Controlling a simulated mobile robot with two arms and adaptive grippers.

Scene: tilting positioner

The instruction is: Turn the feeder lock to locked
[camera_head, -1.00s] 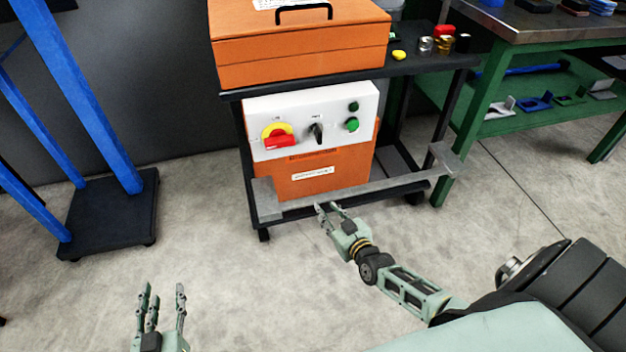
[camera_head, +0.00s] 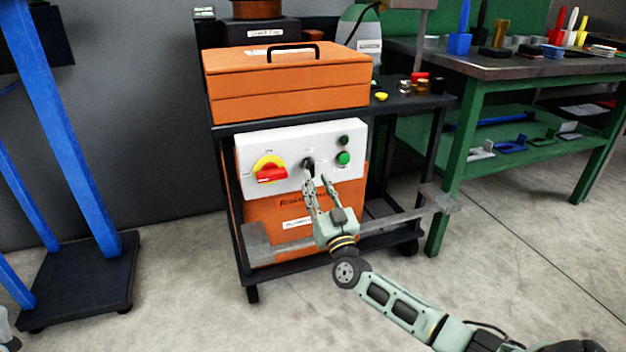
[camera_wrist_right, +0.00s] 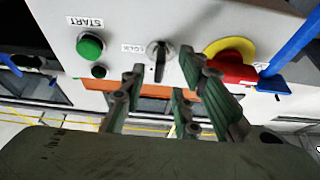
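The feeder lock is a small dark rotary knob (camera_head: 308,163) in the middle of the white control panel (camera_head: 262,145). In the wrist view the knob (camera_wrist_right: 159,58) has a silver base, a label beside it and a dark handle standing roughly upright. My right gripper (camera_head: 322,184) is just below and in front of the knob in the head view. In the wrist view its fingers (camera_wrist_right: 158,76) are spread, with the knob showing in the gap between them. They hold nothing, and I cannot tell whether a fingertip touches the knob.
A red handle on a yellow disc (camera_head: 270,171) sits left of the knob in the head view. A green button (camera_head: 344,158) and a dark button are to its right. A grey bar (camera_head: 387,222) crosses the cart's front below. An orange case (camera_head: 288,90) sits on top.

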